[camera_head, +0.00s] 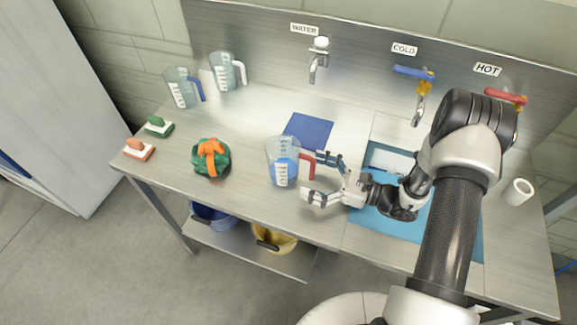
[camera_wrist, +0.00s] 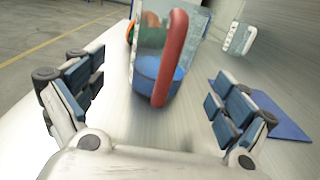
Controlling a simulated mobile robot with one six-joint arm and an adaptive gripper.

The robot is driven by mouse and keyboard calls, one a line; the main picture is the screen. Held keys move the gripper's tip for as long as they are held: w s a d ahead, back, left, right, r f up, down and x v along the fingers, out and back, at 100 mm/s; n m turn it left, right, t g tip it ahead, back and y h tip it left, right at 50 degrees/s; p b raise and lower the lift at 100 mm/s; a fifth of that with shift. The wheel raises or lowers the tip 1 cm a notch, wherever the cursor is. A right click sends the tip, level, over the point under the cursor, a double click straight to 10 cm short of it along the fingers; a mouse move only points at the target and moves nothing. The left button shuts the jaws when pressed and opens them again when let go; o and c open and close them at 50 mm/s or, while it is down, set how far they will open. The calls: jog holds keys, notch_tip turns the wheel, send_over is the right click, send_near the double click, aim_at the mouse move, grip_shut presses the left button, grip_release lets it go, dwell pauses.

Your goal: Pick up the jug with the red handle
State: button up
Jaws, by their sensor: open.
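The jug with the red handle (camera_head: 283,163) stands upright on the metal counter, with blue content in its lower part and a printed scale on its side. Its red handle (camera_head: 306,166) points right, toward my gripper (camera_head: 318,177). My gripper is open, with its fingers spread on either side of the handle and nothing between them touching it that I can see. In the wrist view, the red handle (camera_wrist: 170,57) stands upright ahead, between the two open fingers and beyond their tips. The jug body (camera_wrist: 148,65) is partly hidden behind the handle.
A blue mat (camera_head: 309,129) lies behind the jug. Two more jugs, one blue-handled (camera_head: 183,88) and one white-handled (camera_head: 227,72), stand at the back left. A white cup (camera_head: 518,192) is far right.

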aim_at(289, 164)
jog(key=b+x, duration=0.1)
jog(key=x, duration=0.6)
jog(key=shift+w+a+r+b, duration=0.1)
jog(key=shift+w+b, duration=0.1)
jog(key=shift+b, duration=0.2)
jog(key=c, duration=1.3)
jog(key=shift+c, duration=0.2)
